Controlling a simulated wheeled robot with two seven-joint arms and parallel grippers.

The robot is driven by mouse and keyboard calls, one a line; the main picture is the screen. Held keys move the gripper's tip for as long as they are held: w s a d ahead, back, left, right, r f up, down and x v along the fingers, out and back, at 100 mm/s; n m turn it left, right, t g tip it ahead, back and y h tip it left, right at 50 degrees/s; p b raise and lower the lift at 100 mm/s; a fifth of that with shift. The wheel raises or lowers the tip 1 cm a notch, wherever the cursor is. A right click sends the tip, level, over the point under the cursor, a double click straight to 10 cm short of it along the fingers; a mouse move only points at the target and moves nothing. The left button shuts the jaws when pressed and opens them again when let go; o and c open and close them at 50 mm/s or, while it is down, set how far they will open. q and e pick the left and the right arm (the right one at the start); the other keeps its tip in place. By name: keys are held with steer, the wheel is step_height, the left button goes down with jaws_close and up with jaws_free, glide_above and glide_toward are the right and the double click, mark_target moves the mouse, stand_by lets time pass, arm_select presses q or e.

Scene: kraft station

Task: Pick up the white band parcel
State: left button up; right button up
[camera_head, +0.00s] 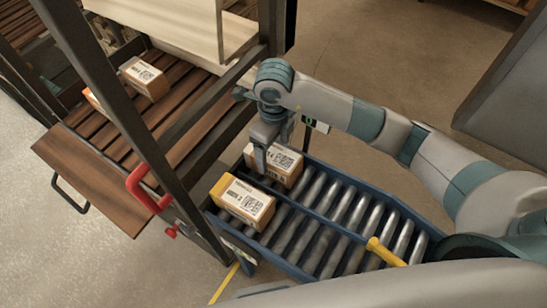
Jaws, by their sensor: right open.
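A brown parcel with a white printed label (284,160) lies on the far lane of the roller conveyor, partly hidden by my right gripper (272,152). It may be the white band parcel, but I cannot clearly make out its band. My right gripper points down over this parcel's left part with its jaws open. One finger shows in front of the box; I cannot tell whether it touches. A second parcel with a yellow-orange band (242,202) lies on the near lane, close in front. My left gripper is not in view.
A dark rack post (165,170) with a red handle (146,188) stands left. A slatted wooden shelf (185,95) holds another parcel (143,77) and an orange-banded one (94,99).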

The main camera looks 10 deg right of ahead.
steer(key=shift+f, duration=0.4)
steer(key=shift+f+p, duration=0.55)
steer(key=shift+p, duration=0.05)
step_height(320, 180, down, 3)
steer(key=shift+f+p, duration=0.1)
steer(key=shift+p, duration=0.65)
steer(key=shift+w+f, duration=0.1)
steer(key=shift+f, duration=0.35)
steer(key=c, duration=1.4)
